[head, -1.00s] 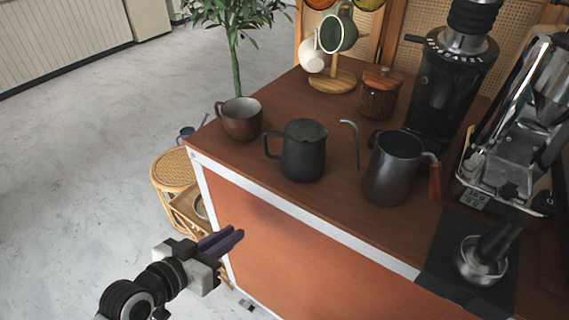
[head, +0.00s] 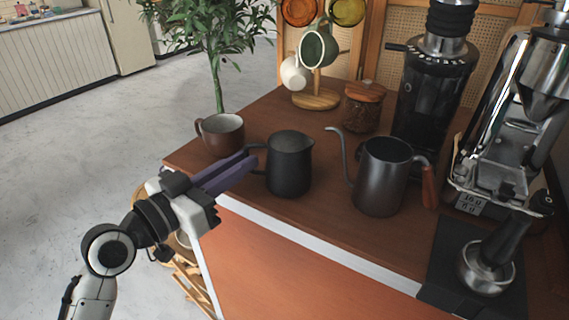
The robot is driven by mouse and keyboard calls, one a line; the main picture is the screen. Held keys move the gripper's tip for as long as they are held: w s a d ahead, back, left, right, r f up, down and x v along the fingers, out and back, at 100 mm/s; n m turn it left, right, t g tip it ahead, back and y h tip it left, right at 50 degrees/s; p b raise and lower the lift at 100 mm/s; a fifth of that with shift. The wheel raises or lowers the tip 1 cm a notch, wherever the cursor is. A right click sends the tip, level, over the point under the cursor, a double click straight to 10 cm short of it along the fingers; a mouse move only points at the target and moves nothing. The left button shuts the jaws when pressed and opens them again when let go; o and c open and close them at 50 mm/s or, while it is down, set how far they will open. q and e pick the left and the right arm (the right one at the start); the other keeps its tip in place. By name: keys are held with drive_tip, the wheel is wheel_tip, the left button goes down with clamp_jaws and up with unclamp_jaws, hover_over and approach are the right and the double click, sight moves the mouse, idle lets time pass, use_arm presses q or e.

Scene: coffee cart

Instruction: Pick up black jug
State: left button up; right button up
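The black jug (head: 289,165) stands upright on the brown cart top, near its front edge, with its handle on the left and its spout on the right. My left gripper (head: 250,159) has two purple fingers pointing right at the jug's handle. The fingertips overlap or nearly reach the handle in the head view; I cannot tell whether they touch it. The fingers lie close together from this angle, so their opening is unclear. My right gripper is not in view.
A brown cup (head: 221,135) stands just behind my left fingers. A dark gooseneck kettle (head: 382,178) stands right of the jug. A lidded jar (head: 363,108), mug stand (head: 316,99), grinder (head: 432,100) and espresso machine (head: 505,125) are farther back or right.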

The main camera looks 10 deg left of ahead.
use_arm(q)
drive_tip(key=x, duration=0.2)
drive_tip(key=shift+w+d, duration=0.2)
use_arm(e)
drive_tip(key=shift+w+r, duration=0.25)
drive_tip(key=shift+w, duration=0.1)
use_arm(q)
clamp_jaws()
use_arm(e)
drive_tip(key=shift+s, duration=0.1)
